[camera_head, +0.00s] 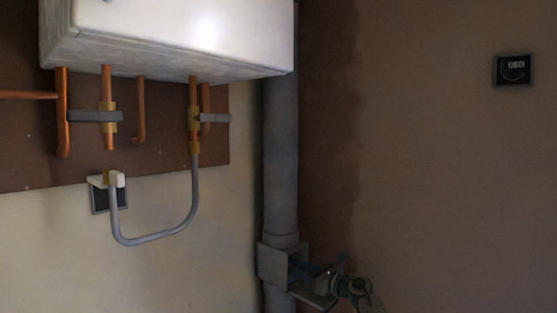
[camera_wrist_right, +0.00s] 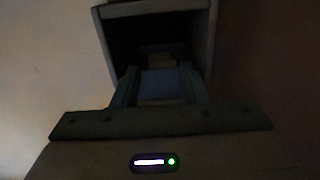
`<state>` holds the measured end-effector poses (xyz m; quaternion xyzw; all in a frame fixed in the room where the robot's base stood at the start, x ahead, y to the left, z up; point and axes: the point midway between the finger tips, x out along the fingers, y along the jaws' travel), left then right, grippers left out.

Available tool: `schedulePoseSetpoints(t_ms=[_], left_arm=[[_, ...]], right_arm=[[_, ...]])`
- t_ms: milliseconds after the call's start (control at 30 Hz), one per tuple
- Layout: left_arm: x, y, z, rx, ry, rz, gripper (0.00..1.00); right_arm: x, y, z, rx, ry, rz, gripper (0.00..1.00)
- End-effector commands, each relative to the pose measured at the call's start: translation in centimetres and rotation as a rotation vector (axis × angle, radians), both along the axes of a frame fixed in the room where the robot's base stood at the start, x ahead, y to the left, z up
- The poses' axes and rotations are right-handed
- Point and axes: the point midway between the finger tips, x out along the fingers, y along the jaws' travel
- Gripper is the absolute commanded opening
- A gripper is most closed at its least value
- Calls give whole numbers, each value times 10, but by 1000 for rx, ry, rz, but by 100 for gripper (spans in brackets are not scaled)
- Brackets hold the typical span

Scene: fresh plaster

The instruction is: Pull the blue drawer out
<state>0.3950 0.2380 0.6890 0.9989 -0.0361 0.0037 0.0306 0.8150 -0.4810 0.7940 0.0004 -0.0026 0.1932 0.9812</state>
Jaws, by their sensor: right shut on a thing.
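A small grey open-fronted box (camera_head: 272,263) sits low by the grey pipe in the head view. In the right wrist view its frame (camera_wrist_right: 210,45) surrounds a dark inside. The blue drawer (camera_wrist_right: 158,83) shows as a dim blue part at the lower middle of that opening. My right gripper (camera_head: 312,273) is at the front of the box, coming from the right. It is shut on the drawer, though the exact grip is too dark to see. How far out the drawer stands is unclear. My left gripper is not in view.
A white wall unit (camera_head: 180,40) with copper pipes (camera_head: 107,90) hangs at upper left. A grey pipe (camera_head: 281,150) runs down just behind the box. A small dark wall panel (camera_head: 514,71) is at upper right.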

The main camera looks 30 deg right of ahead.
Motion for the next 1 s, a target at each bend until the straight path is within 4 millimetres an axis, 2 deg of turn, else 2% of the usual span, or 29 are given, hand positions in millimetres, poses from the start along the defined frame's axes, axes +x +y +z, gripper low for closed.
schedulePoseSetpoints(t_ms=[1000], left_arm=[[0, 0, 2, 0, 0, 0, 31]], right_arm=[[-58, -23, -6, -4, 11, 4, 23]])
